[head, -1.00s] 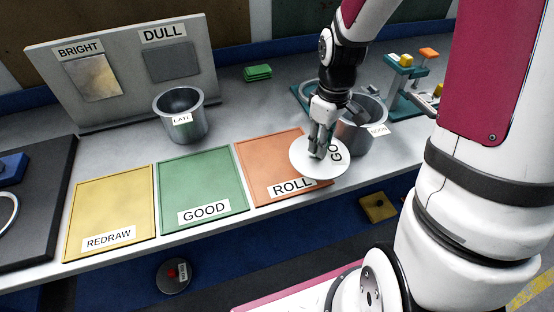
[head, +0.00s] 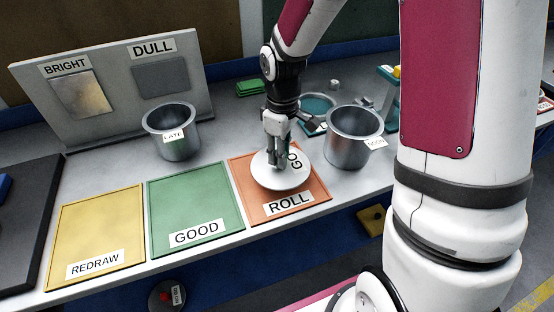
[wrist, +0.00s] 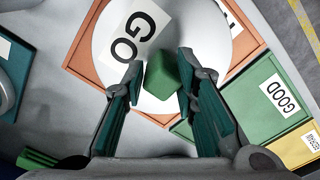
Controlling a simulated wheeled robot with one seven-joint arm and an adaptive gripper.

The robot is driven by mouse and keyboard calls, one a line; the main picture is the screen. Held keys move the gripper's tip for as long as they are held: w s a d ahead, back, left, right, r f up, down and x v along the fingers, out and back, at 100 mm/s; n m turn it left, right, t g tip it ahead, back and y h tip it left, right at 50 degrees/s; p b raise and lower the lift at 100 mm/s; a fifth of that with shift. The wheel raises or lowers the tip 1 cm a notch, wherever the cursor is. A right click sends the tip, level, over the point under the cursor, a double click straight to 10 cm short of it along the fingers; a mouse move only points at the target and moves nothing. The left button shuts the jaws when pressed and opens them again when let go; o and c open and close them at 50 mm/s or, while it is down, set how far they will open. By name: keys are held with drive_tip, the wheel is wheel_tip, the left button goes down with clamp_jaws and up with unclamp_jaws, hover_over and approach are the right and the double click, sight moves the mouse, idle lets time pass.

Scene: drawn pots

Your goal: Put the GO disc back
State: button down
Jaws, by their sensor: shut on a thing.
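The GO disc (head: 287,181) is a white round plate with black GO lettering. It is over the orange ROLL mat (head: 241,176) in the head view, covering its middle. I cannot tell whether it touches the mat. My gripper (head: 277,163) points down at the disc's upper middle. In the wrist view my gripper (wrist: 162,75) has its fingers on both sides of a green block-like knob (wrist: 163,80) on the disc (wrist: 195,25) and is shut on it. The ROLL label shows in front of the disc.
Left of the ROLL mat lie the green GOOD mat (head: 190,205) and the yellow REDRAW mat (head: 95,222). A metal pot labelled LATE (head: 182,152) stands behind GOOD. A NOON pot (head: 350,160) stands close to the right of the disc. A BRIGHT/DULL board (head: 120,100) stands behind.

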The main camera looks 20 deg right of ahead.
drive_tip(key=shift+w+a+f, duration=0.1)
drive_tip(key=shift+w+a, duration=0.25)
drive_tip(key=shift+w, duration=0.2)
drive_tip(key=shift+f, duration=1.7)
drive_tip(key=shift+f, duration=0.15)
drive_tip(key=c, duration=1.3)
unclamp_jaws()
